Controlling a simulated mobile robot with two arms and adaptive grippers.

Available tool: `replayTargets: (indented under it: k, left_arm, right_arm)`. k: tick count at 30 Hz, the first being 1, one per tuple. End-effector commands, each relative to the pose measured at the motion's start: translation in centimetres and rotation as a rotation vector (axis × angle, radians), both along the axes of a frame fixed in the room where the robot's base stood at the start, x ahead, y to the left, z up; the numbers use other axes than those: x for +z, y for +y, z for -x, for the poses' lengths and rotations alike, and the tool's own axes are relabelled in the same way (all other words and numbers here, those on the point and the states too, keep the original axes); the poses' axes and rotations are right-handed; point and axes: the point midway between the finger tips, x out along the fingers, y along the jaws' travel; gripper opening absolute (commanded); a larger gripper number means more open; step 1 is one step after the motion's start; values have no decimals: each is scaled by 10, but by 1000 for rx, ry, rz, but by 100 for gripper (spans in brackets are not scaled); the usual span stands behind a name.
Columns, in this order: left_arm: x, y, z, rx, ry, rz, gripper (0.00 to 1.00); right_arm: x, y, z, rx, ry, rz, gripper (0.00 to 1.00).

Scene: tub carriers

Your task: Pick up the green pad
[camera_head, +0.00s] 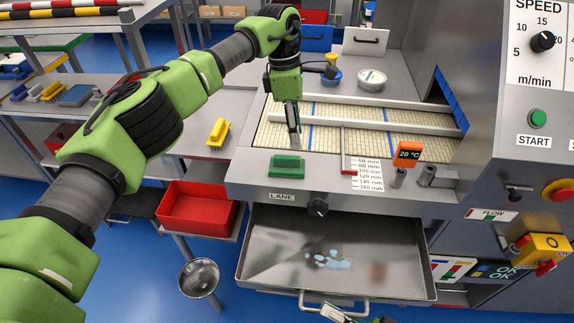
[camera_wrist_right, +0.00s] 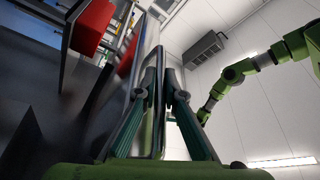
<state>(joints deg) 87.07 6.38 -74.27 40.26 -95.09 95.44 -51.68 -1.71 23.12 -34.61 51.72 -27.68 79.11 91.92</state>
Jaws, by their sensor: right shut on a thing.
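The green pad (camera_head: 287,166) lies flat on the grey front ledge of the machine, left of the lane scale. My left gripper (camera_head: 294,146) points down just above and behind the pad, over the edge of the belt. Its fingers look close together, but their gap is hard to judge from this side. It appears apart from the pad. My right gripper (camera_head: 338,314) is at the bottom edge of the head view, at the handle (camera_head: 304,300) of the pulled-out metal tray (camera_head: 262,262). In the right wrist view its fingers (camera_wrist_right: 163,88) close around a metal bar.
Bluish wet patches lie in the tray. A metal bowl (camera_head: 199,277) is below. A knob (camera_head: 318,207), an orange temperature sign (camera_head: 408,152) and a red-tipped lane stop (camera_head: 347,160) are near the ledge.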

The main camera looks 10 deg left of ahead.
Motion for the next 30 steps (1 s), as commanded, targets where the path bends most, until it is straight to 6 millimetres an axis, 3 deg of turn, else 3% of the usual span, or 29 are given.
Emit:
replayTargets:
  k: [3,6,15,23,30]
  left_arm:
    - [14,15,-6,-33,-41,-109,35]
    - [12,21,-8,-44,-50,-146,35]
    - [-37,21,-8,-44,-51,-148,35]
    - [-53,21,-8,-43,-52,-146,35]
    - [-87,20,-7,-44,-50,-146,35]
  right_arm:
    - [-2,0,2,3,3,4,0]
    - [-2,0,2,3,3,4,0]
    - [-2,0,2,3,3,4,0]
    - [-2,0,2,3,3,4,0]
    - [-2,0,2,3,3,4,0]
